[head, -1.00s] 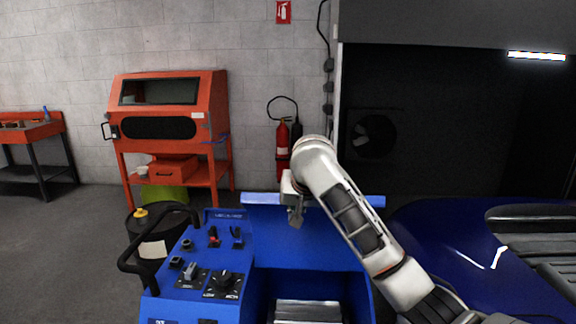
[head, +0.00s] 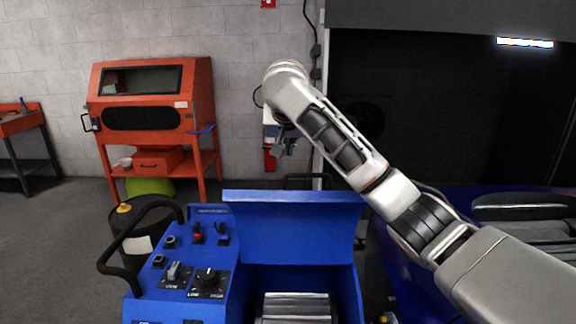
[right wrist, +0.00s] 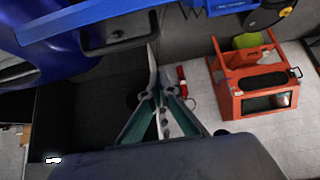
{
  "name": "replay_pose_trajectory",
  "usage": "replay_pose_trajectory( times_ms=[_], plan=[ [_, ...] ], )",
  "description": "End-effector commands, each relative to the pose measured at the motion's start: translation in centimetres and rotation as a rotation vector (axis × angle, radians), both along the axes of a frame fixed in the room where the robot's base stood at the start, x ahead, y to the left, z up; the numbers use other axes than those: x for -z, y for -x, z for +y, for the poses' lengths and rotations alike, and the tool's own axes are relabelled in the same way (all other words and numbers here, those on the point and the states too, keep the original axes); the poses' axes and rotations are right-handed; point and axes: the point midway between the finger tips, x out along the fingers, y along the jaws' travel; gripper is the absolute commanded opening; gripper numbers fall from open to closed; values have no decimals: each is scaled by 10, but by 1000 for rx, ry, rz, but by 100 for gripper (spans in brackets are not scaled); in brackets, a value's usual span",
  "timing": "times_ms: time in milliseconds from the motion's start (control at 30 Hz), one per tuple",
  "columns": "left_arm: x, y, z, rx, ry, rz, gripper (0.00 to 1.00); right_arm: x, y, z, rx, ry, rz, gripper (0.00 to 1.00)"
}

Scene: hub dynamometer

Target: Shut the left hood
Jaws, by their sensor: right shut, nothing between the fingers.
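The left hood (head: 290,228) is a blue lid standing raised, behind an open blue bay with a grey ribbed roller (head: 296,308) in it. My right gripper (head: 284,151) is up above and beyond the hood's top edge in the head view, apart from it. Its fingers are shut and empty. In the right wrist view the fingers of my right gripper (right wrist: 156,68) point up the picture, and a blue edge, perhaps the hood, crosses the top. My left gripper is not in view.
A blue control panel (head: 190,265) with knobs and a black handrail (head: 118,262) stands left of the bay. An orange cabinet (head: 152,105) stands by the wall. A blue car (head: 455,200) is at the right. The air above the hood is otherwise clear.

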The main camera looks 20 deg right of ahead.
Motion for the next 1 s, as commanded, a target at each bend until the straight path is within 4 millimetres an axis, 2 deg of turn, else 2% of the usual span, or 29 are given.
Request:
replay_pose_trajectory(
  times_ms=[267, 700, 1000],
  plan=[
    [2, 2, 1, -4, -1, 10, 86, 29, -26, -9, 2, 2, 2, 0],
    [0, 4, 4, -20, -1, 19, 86, 44, 6, 2, -2, 1, -1, 0],
    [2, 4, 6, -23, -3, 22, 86, 45, 9, 3, -1, 1, -1, 0]
  ],
)
